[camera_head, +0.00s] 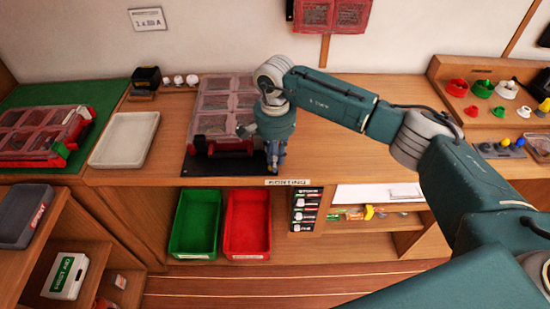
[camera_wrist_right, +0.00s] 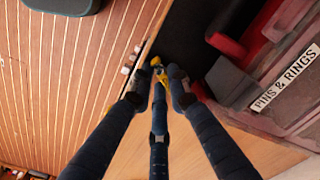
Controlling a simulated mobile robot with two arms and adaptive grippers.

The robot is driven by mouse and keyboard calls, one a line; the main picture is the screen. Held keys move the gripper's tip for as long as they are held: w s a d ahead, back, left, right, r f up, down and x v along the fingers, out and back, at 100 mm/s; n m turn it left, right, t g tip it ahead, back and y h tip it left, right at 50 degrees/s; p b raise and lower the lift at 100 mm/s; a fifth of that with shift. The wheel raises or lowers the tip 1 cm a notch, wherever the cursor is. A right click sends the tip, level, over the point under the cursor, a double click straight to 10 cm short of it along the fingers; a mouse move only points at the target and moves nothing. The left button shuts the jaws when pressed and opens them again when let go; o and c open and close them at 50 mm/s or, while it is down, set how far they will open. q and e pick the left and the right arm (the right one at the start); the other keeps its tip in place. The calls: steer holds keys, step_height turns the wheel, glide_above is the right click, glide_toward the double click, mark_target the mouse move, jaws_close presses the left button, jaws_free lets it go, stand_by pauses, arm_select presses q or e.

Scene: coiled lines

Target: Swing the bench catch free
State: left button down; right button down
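A flat case with clear reddish lids (camera_head: 216,108) and a red handle (camera_head: 232,145) lies on a dark mat (camera_head: 235,168) on the bench (camera_head: 330,165). My right gripper (camera_head: 273,164) points down at the mat's front right part, beside the handle. In the right wrist view its dark fingers (camera_wrist_right: 158,82) draw close together at the tips. A small yellow piece (camera_wrist_right: 155,61) shows at the tips, perhaps part of the catch; I cannot tell whether they grip it. More yellow shows behind the right finger. My left gripper is out of view.
A white tray (camera_head: 124,140) and another lidded case (camera_head: 40,135) stand to the left. Green (camera_head: 195,220) and red (camera_head: 247,222) bins sit below the bench top. Small colored parts (camera_head: 482,88) stand at the right. The bench left of the case is partly clear.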

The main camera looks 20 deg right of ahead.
steer(key=shift+f+m+b, duration=0.1)
steer(key=shift+m+b, duration=0.7)
steer(key=shift+b, duration=0.1)
steer(key=m+b, duration=0.2)
steer(key=m, duration=0.1)
steer(key=shift+s+b, duration=0.25)
steer(key=shift+b, duration=0.1)
steer(key=m+b, duration=0.1)
steer(key=m, duration=0.1)
steer(key=m+b, duration=0.1)
steer(key=shift+s+m, duration=0.2)
steer(key=shift+m, duration=0.2)
steer(key=shift+s+a+m+b, duration=0.1)
steer(key=shift+m+b, duration=0.6)
steer(key=shift+m, duration=0.7)
steer(key=shift+r, duration=0.2)
steer(key=c, duration=1.7)
jaws_free()
steer(key=shift+o, duration=0.2)
